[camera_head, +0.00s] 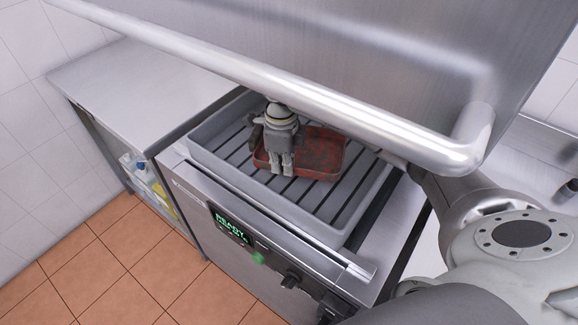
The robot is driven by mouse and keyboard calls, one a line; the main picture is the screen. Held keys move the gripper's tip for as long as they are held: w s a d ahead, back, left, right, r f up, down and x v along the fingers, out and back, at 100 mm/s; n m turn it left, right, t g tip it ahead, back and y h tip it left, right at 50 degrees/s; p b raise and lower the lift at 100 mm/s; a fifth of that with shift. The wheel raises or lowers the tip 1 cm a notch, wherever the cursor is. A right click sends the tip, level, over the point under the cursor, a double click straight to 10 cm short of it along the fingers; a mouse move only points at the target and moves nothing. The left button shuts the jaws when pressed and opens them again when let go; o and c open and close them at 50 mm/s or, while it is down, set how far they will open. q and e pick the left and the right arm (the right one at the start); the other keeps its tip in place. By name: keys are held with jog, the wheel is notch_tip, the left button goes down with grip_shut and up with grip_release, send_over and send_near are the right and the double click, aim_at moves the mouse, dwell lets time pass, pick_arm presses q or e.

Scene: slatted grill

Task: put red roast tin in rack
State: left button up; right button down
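The red roast tin (322,155) is a shallow, worn rectangular tray. It is over the slats of the grey rack (222,163), inside the rack's raised rim. It looks roughly level, but I cannot tell whether its whole base rests on the slats. My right gripper (281,169) points down at the tin's left part, its fingers close together and overlapping the tin in the picture. I cannot tell whether they grip its wall. The fingers hide part of the tin. My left gripper is not in view.
The rack sits in a steel machine with a lit display (234,228). A raised steel hood with a thick bar handle (300,92) crosses above the rack and hides its far side. A bare steel counter (140,90) is at left. Tiled floor (110,265) lies in front.

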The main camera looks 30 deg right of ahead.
aim_at(284, 188)
jog(key=shift+f+p, duration=0.65)
jog(key=shift+f, duration=2.15)
jog(key=shift+f, duration=0.2)
jog(key=c, duration=1.6)
grip_release()
jog(key=shift+c, duration=0.2)
jog(key=shift+r, duration=0.2)
